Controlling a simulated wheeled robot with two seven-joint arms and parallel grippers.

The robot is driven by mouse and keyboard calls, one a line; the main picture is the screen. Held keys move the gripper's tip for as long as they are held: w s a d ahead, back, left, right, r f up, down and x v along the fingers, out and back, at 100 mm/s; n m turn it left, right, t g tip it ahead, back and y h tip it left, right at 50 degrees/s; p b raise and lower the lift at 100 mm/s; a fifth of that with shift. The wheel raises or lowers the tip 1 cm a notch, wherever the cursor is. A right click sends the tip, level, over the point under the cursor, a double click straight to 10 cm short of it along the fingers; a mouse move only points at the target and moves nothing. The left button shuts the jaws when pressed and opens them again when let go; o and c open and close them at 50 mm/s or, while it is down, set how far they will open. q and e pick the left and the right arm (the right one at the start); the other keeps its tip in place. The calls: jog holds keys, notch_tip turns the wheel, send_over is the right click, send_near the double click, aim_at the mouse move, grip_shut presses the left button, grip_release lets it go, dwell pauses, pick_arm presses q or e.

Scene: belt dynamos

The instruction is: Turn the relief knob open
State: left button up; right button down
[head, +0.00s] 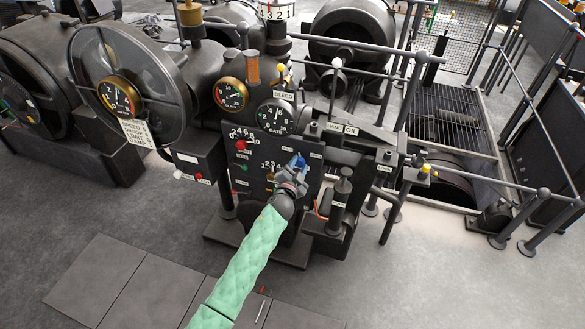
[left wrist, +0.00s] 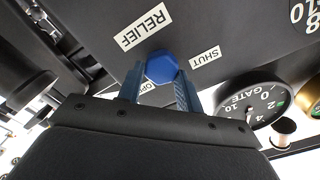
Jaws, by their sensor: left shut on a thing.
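The relief knob (left wrist: 161,67) is a blue, faceted knob on a dark panel in the left wrist view. The RELIEF label (left wrist: 143,27) is beside it, with the SHUT label (left wrist: 205,57) to one side and an OPEN label (left wrist: 148,87) partly hidden behind my fingers. My left gripper (left wrist: 160,75) is shut on the knob, one finger on each side. In the head view the blue knob (head: 298,160) shows just beyond my left gripper (head: 294,176), at the panel's right part. The knob's turn angle is hard to tell. My right gripper is not in view.
The GATE gauge (head: 276,117) and BLEED label (head: 283,95) are above the panel (head: 254,182). A red knob (head: 241,145) is on the panel's left. A black cylinder (head: 340,195) and rails (head: 395,200) stand to the right. Open floor (head: 420,280) lies at lower right.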

pick_arm(q)
jog(key=m+b, duration=0.1)
jog(key=m, duration=0.2)
jog(key=shift+a+f+m, duration=0.1)
jog(key=shift+m, duration=1.2)
jog(key=shift+w+m, duration=0.1)
jog(key=shift+m, duration=0.8)
jog(key=m, duration=0.3)
jog(key=shift+a+m+b, duration=0.1)
jog(key=shift+m+b, duration=0.2)
jog(key=m, duration=0.2)
jog(key=shift+m, duration=1.1)
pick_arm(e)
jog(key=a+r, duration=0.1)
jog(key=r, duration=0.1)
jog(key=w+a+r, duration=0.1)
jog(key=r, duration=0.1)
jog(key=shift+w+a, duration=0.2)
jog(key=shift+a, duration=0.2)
